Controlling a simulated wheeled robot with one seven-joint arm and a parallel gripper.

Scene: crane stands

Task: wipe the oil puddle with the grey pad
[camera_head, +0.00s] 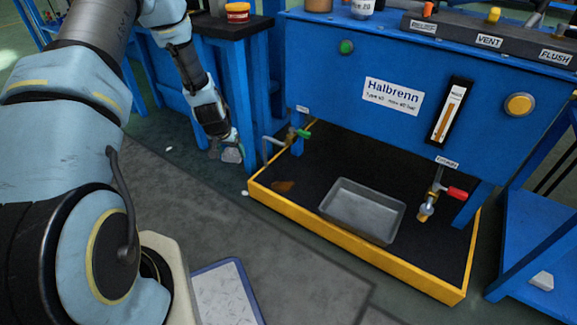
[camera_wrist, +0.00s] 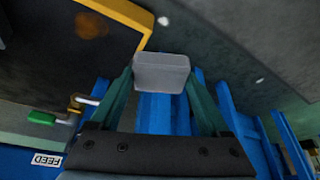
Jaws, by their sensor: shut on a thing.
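The oil puddle (camera_head: 284,187) is a small brown patch on the black floor of the yellow-edged tray (camera_head: 340,238), near its left end under the machine. It also shows as a blurred brown spot in the wrist view (camera_wrist: 92,25). My gripper (camera_head: 226,150) is outside the tray, left of its yellow edge, and apart from the puddle. It is shut on the grey pad (camera_wrist: 161,72), which sits between the two green fingertips in the wrist view. In the head view the pad (camera_head: 232,155) is small and partly hidden by the gripper.
A grey metal pan (camera_head: 362,210) stands in the black tray, right of the puddle. A green-handled valve (camera_head: 300,134) overhangs the tray's left end, and a red-handled drain valve (camera_head: 455,192) its right. A blue bench (camera_head: 246,90) stands behind my gripper. Small white bits lie on the floor.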

